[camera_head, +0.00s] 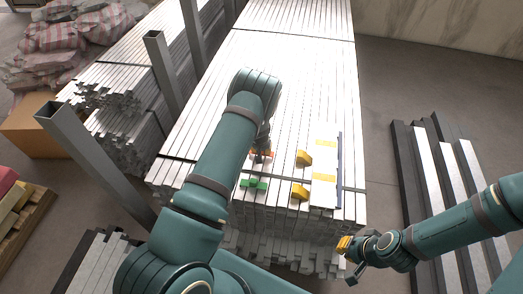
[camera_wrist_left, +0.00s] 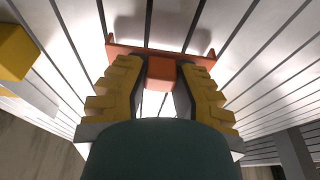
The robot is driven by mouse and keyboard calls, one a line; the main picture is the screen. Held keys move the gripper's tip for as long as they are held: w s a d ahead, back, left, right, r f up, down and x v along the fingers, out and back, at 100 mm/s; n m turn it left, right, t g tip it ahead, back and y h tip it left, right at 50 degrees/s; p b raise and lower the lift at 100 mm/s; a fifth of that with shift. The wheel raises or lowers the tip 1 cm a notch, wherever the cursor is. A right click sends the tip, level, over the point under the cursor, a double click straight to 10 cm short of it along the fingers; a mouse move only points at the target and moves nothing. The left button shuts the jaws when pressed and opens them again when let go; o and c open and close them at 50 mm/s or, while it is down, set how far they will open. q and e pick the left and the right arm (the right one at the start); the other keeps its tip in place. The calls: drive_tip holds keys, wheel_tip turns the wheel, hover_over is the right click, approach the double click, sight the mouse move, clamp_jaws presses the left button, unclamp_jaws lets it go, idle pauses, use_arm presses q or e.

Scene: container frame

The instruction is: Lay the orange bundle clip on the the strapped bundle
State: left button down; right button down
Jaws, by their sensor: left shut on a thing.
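The orange bundle clip (camera_wrist_left: 160,72) is between the yellow fingers of my left gripper (camera_wrist_left: 158,88), which is shut on it. In the head view a bit of the orange clip (camera_head: 266,154) shows beyond my left arm, over the top of the strapped bundle (camera_head: 290,75). The bundle is a stack of long silver bars with thin dark straps across it. I cannot tell whether the clip touches the bars. My right gripper (camera_head: 345,245) hangs at the near right corner of the bundle, apart from the clip; whether it is open or shut is unclear.
A green clip (camera_head: 253,183), two yellow blocks (camera_head: 303,158) and a white panel (camera_head: 325,150) with yellow marks lie on the bundle's near end. Grey posts (camera_head: 165,75) stand left of it. Dark and light beams (camera_head: 430,160) lie on the floor at right.

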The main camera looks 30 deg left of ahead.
use_arm(q)
drive_tip(key=shift+f, duration=0.2)
drive_tip(key=shift+f, duration=0.15)
drive_tip(key=c, duration=0.9)
unclamp_jaws()
drive_tip(key=shift+o, duration=0.2)
drive_tip(key=shift+r, duration=0.3)
drive_tip(key=a+p+v, duration=0.1)
drive_tip(key=p+v, duration=0.1)
drive_tip(key=v, duration=0.9)
drive_tip(key=s+d+h, duration=0.2)
drive_tip(key=s+d, duration=0.8)
drive_tip(key=s, duration=0.3)
drive_tip(key=s+d+r+m+g+h, duration=0.1)
drive_tip(key=s+d+h, duration=0.1)
drive_tip(key=s+d, duration=0.8)
drive_tip(key=s, duration=0.2)
drive_tip(key=shift+s+d+r+h, duration=0.3)
drive_tip(key=shift+s+d+r, duration=0.05)
drive_tip(key=shift+d, duration=0.05)
